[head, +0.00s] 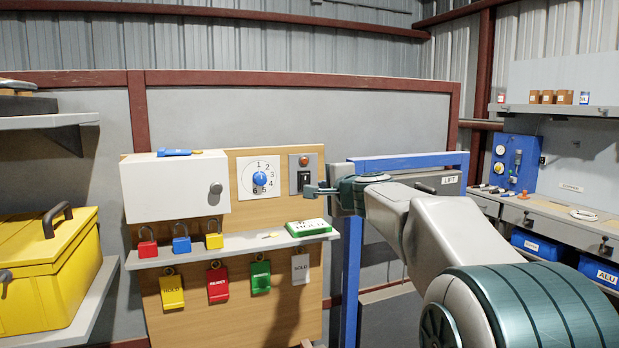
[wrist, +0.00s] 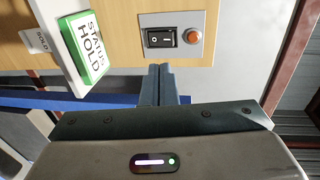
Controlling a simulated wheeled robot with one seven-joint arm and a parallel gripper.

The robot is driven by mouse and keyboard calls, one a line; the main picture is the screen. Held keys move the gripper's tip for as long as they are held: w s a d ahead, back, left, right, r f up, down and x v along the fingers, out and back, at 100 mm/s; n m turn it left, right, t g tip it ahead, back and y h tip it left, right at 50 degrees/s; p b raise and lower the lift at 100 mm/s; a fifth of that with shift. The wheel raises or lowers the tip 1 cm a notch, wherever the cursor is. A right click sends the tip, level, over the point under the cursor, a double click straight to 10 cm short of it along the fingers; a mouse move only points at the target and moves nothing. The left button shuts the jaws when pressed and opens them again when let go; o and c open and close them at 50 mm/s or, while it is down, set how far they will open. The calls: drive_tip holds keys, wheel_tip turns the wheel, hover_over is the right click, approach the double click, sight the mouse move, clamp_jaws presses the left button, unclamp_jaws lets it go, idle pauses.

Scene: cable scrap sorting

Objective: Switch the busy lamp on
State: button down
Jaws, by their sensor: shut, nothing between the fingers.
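A metal switch plate (head: 293,186) on the wooden board carries a black rocker switch (head: 304,178) with a round orange-red lamp (head: 304,161) above it. In the wrist view the rocker (wrist: 160,38) shows its O and I marks, with the lamp (wrist: 193,39) to its right. The lamp looks dull; I cannot be sure whether it is lit. My gripper (wrist: 159,68) is shut and empty, its fingertips pointing at the rocker. In the head view my gripper (head: 312,190) is at the plate's lower edge. Contact cannot be told.
A numbered dial (head: 260,178) and a white cabinet (head: 175,187) are left of the plate. A shelf (head: 215,247) below holds padlocks and a green-edged status sign (head: 309,227), near my gripper. A blue frame (head: 352,270) stands behind my arm. Hanging tags are below the shelf.

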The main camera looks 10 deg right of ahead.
sight(305, 178)
drive_tip(key=p+x, duration=0.1)
drive_tip(key=x, duration=0.2)
drive_tip(key=p+x, duration=0.1)
drive_tip(key=x, duration=0.2)
drive_tip(key=r+p+x, duration=0.1)
drive_tip(key=p+x, duration=0.1)
drive_tip(key=x, duration=0.2)
drive_tip(key=shift+w+a+r, duration=0.1)
drive_tip(key=shift+w+a, duration=0.05)
drive_tip(key=shift+w, duration=0.05)
